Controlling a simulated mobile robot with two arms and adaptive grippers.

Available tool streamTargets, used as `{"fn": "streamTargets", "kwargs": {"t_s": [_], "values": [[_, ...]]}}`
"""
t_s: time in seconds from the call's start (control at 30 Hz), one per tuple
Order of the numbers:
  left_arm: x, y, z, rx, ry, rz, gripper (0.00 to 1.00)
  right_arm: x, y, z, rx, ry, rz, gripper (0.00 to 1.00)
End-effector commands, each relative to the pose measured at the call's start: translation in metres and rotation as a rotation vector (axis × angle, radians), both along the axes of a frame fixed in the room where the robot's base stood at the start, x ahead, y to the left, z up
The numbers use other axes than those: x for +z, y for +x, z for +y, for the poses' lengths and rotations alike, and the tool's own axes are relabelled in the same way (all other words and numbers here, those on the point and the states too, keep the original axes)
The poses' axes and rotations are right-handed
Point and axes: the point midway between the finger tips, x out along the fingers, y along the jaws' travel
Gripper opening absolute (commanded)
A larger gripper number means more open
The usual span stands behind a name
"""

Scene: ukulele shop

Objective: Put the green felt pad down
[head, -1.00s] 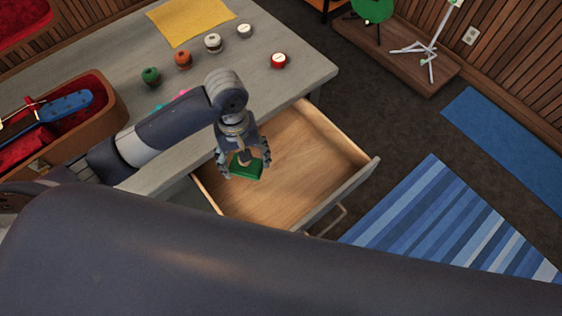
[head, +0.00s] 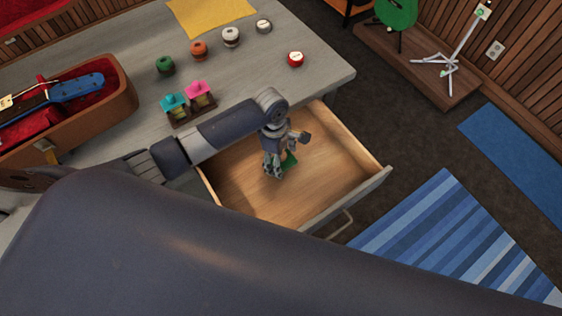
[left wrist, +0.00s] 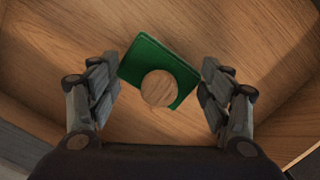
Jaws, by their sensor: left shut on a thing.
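The green felt pad (head: 289,161) is inside the open drawer's outline in the head view, partly hidden by my left gripper (head: 286,153). In the left wrist view the pad (left wrist: 150,60) is a green square with a round wooden knob (left wrist: 159,88) on top. My left gripper (left wrist: 160,90) has a finger at each side of the pad and is shut on it. The drawer's wooden floor (head: 325,165) lies below; I cannot tell whether the pad touches it. My right gripper is not in view.
The open drawer's front (head: 350,200) is at the right. On the grey worktop (head: 225,75) stand several round tins, a small rack (head: 190,112) with pink and teal pieces, and an open case (head: 110,110) holding a blue-necked instrument. The drawer is otherwise clear.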

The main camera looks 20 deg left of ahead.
Motion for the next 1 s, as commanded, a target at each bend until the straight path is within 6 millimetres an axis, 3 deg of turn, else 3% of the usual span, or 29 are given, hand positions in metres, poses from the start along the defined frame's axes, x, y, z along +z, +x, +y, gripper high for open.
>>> {"fn": "streamTargets", "kwargs": {"t_s": [0.2, 0.57, 0.6, 0.7, 1.0], "values": [[-0.028, 0.000, 0.000, 0.000, 0.001, 0.002, 0.50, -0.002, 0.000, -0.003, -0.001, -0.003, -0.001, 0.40], [-0.032, -0.001, 0.000, -0.001, 0.000, 0.001, 0.50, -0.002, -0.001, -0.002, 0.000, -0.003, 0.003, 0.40], [-0.033, -0.001, 0.000, -0.001, 0.000, 0.001, 0.74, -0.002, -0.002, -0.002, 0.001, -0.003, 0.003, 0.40], [-0.032, -0.001, 0.000, -0.002, 0.000, 0.001, 0.93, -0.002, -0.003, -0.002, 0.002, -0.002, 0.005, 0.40], [-0.032, 0.000, 0.000, -0.001, 0.001, 0.001, 0.93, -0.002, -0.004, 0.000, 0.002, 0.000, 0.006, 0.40]]}}
